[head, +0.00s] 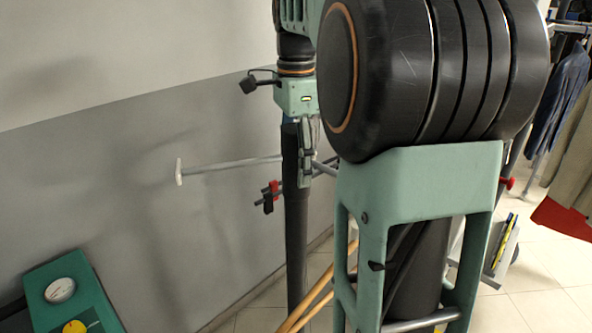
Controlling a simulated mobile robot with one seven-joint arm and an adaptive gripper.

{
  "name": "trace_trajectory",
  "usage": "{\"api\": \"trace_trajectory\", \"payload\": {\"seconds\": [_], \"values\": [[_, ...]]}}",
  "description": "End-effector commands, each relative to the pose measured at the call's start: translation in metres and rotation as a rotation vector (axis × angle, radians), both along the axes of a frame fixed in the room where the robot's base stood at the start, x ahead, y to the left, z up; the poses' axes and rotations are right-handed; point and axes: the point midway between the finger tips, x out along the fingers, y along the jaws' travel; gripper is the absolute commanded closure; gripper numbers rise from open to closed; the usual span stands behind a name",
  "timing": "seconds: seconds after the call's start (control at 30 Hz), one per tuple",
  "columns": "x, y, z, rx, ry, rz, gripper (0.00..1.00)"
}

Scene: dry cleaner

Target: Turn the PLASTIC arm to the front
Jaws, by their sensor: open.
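A dark upright post (295,245) stands near the grey wall, left of centre. A thin grey arm with a white end cap (210,168) reaches left from near the top of the post. A shorter arm with a red and black end (269,196) is lower, close to the post. I can read no label, so I cannot tell which is the PLASTIC arm. My gripper (304,178) points down in front of the post's upper part. It is open, with its fingers near where the arms meet the post. Whether it touches any arm is unclear.
A green unit with a gauge (62,290) is at the lower left. Wooden poles (318,302) lean near the post's foot. Clothes (566,90) hang at the right. The grey wall (110,200) is close behind the arms. My own arm hides the centre right.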

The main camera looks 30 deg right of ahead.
Motion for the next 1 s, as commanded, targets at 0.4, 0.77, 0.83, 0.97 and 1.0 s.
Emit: {"api": "trace_trajectory", "payload": {"seconds": [0.4,0.77,0.83,0.97,1.0], "values": [[0.0,-0.0002,0.0003,0.0,0.0,0.0,0.61],[-0.0002,-0.0009,0.0001,-0.001,0.0,-0.001,1.0],[-0.0002,-0.0011,0.0,-0.001,0.001,-0.001,1.0],[-0.0005,-0.0013,0.0002,-0.002,0.001,0.009,1.0],[-0.0005,-0.0014,0.0004,-0.002,0.001,0.016,1.0]]}}
